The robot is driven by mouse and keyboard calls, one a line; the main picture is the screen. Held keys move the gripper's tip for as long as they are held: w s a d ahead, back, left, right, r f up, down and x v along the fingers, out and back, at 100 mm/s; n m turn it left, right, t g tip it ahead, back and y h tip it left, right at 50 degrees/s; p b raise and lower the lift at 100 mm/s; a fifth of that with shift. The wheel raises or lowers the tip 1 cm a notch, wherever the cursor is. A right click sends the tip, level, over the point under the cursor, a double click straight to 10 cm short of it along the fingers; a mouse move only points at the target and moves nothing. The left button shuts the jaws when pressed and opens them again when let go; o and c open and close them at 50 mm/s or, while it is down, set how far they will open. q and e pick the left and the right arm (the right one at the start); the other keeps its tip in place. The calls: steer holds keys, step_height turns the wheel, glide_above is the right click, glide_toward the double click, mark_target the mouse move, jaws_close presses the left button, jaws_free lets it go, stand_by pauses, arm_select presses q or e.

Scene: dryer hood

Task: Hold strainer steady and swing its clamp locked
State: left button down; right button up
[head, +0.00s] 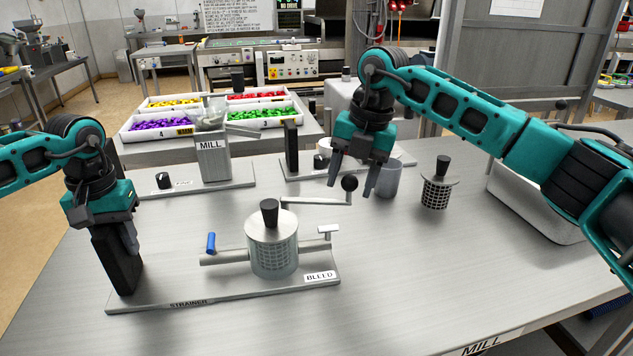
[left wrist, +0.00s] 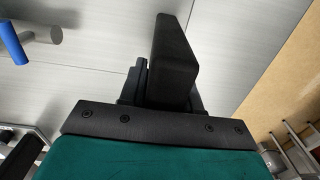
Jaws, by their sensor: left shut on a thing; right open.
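The strainer (head: 273,255) is a perforated metal cylinder with a lid and black top knob, upright on a base plate (head: 225,296) marked STRAINER and BLEED. A flat metal arm, apparently the clamp (head: 316,200), reaches right from behind the lid to a black ball knob (head: 349,184). My left gripper (head: 117,234) is shut on the black upright post (head: 120,268) at the plate's left end; the post also shows in the left wrist view (left wrist: 174,62). My right gripper (head: 353,182) is open, its fingers pointing down on either side of the ball knob in the picture; contact cannot be told.
A blue-handled valve (head: 211,242) sticks up left of the strainer. A spare basket (head: 437,190) and grey cup (head: 386,180) stand to the right. The MILL unit (head: 213,158) stands behind. The front right of the table is clear.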

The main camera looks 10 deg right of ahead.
steer(key=shift+a+f, duration=0.15)
steer(key=shift+f, duration=0.6)
steer(key=shift+c, duration=0.5)
jaws_close()
